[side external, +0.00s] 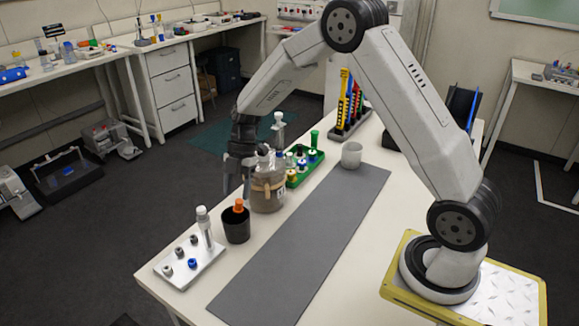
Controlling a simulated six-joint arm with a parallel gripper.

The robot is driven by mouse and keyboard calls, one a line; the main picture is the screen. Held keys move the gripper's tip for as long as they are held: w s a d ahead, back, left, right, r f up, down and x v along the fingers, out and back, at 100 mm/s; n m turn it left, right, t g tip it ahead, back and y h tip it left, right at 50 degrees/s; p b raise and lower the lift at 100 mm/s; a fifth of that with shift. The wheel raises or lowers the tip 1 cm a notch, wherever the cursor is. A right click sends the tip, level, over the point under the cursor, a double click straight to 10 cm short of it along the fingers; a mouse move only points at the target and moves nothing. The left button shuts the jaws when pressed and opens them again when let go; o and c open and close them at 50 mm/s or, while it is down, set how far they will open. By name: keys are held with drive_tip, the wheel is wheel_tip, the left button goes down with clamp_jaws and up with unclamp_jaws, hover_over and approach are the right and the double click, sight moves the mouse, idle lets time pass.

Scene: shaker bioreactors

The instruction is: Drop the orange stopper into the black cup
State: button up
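The orange stopper (238,205) shows at the mouth of the black cup (236,229), its top sticking up above the rim. Its lower part is hidden by the cup, so I cannot tell whether it touches the bottom. The black cup stands upright on the white table near its left edge.
A bottle with a brown band (268,190) stands close to the right of the cup. A white rack (190,264) with a vial and small stoppers lies in front. Behind are a green rack (303,172) and a pale cup (351,155). The grey mat (300,250) is clear.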

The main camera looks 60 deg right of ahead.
drive_tip(key=shift+o, duration=0.2)
drive_tip(key=shift+r, duration=0.1)
drive_tip(key=shift+w+d+r, duration=0.1)
drive_tip(key=shift+d+r, duration=0.1)
drive_tip(key=shift+r, duration=0.25)
wheel_tip(320, 180, up, 9)
drive_tip(key=shift+d+f, duration=0.15)
drive_tip(key=shift+d, duration=0.25)
idle(0.4)
drive_tip(key=s+a+f+m+t+h, duration=0.1)
drive_tip(key=s+f+m+h, duration=0.1)
drive_tip(key=s+m, duration=0.7)
drive_tip(key=s+a+f+m+t+h, duration=0.1)
drive_tip(key=s+f+m, duration=0.3)
drive_tip(key=s+m, duration=0.5)
drive_tip(key=shift+f+m+t+h, duration=0.3)
drive_tip(key=shift+m+t+h, duration=0.55)
drive_tip(key=shift+m, duration=0.25)
